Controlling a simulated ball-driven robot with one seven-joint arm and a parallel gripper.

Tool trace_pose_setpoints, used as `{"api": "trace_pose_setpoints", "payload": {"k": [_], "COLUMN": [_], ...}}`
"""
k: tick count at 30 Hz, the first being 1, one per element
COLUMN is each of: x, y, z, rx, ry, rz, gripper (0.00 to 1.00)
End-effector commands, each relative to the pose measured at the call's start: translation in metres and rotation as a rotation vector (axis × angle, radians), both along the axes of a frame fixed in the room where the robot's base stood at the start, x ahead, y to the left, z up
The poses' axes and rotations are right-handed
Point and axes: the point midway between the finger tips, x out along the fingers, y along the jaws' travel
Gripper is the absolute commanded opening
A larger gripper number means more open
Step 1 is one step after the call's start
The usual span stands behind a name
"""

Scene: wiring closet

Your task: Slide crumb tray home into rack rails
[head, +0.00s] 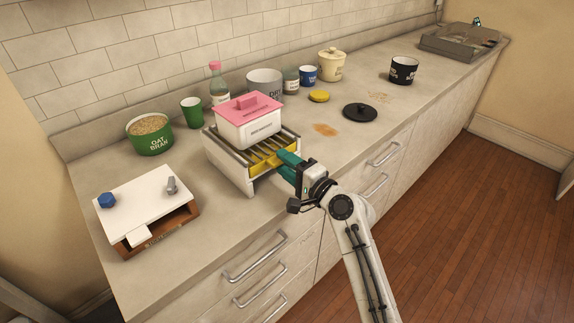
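The rack (245,183) is a pale slatted stand on the counter, left of the picture's middle. The yellow crumb tray (262,168) shows low at the rack's right front, partly inside it and partly hidden by the rack and my gripper. My gripper (282,160), with teal fingers, is at the tray's front edge and appears shut on it. The fingertips partly hide the contact. The rails inside the rack are mostly hidden. A white box with a pink lid (249,128) stands on top of the rack.
A white-topped brown unit (150,200) sits at left. Behind the rack are an oat bran tub (150,133), a green cup (191,112) and a bottle (217,88). Drawer handles (254,258) protrude below.

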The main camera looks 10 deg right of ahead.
Motion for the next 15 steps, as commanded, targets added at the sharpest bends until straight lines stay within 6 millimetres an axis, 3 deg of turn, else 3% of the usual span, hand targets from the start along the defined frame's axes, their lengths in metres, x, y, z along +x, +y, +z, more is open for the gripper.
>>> {"api": "trace_pose_setpoints", "payload": {"k": [8,15], "x": [-0.002,-0.019], "y": [-0.001,-0.013], "z": [-0.001,0.000], "rx": [0.000,0.001], "ry": [0.001,0.002], "rz": [0.000,0.000], "gripper": [0.44,0.44]}}
